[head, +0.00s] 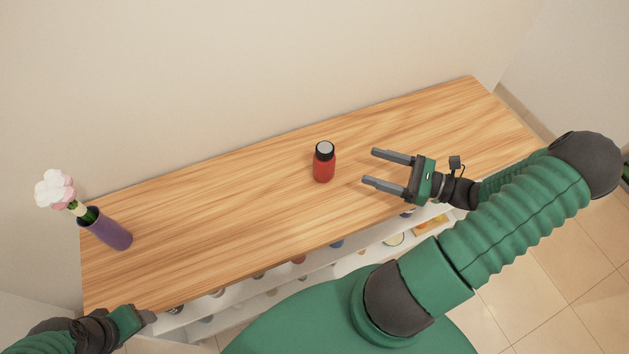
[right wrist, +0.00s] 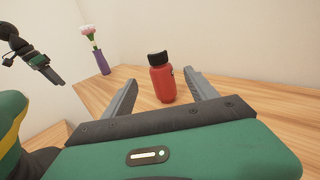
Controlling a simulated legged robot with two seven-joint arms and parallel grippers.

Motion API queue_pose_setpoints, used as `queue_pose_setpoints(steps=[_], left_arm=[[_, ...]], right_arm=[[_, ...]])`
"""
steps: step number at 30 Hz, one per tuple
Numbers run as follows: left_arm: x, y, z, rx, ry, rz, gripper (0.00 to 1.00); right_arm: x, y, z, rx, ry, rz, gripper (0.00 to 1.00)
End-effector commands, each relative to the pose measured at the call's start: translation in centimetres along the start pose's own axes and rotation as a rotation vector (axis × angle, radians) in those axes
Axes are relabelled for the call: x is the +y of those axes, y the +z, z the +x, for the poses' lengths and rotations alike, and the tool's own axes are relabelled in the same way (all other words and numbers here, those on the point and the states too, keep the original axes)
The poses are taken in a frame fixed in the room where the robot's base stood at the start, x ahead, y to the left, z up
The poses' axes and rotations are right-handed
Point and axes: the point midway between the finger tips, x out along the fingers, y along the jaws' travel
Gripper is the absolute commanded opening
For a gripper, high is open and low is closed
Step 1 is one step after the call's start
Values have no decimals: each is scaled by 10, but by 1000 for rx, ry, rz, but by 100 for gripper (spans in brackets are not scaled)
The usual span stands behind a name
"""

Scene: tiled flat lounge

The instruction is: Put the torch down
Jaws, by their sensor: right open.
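The torch (head: 324,163) is a short red cylinder with a black end and a pale grey top face. It stands upright on the wooden tabletop, near the middle. My right gripper (head: 370,167) is open and empty to the right of the torch, with its fingers pointing toward it and a gap between. In the right wrist view the torch (right wrist: 161,80) stands beyond and between the two open fingers. My left gripper (head: 148,317) is at the bottom left, by the table's front edge; its fingers cannot be made out clearly. It also shows in the right wrist view (right wrist: 55,78).
A purple vase (head: 108,230) with pale pink and white flowers (head: 56,190) stands at the table's left end. The wooden tabletop (head: 240,215) is otherwise bare. White shelves (head: 285,285) with several small items sit below its front edge. A wall runs behind.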

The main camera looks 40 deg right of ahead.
Motion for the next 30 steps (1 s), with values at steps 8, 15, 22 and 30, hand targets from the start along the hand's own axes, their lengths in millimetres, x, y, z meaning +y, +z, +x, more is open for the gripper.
queue_pose_setpoints(steps=[8,15,22,30], left_arm=[[0,-1,-2,1,0,1,63],[0,0,-1,1,0,0,63],[0,0,0,0,0,0,63],[0,0,1,0,0,0,63]], right_arm=[[6,6,61,-5,-2,-2,67],[8,6,112,0,-2,-6,67],[9,6,142,-2,-1,-2,67],[10,6,170,1,-3,-5,67]])
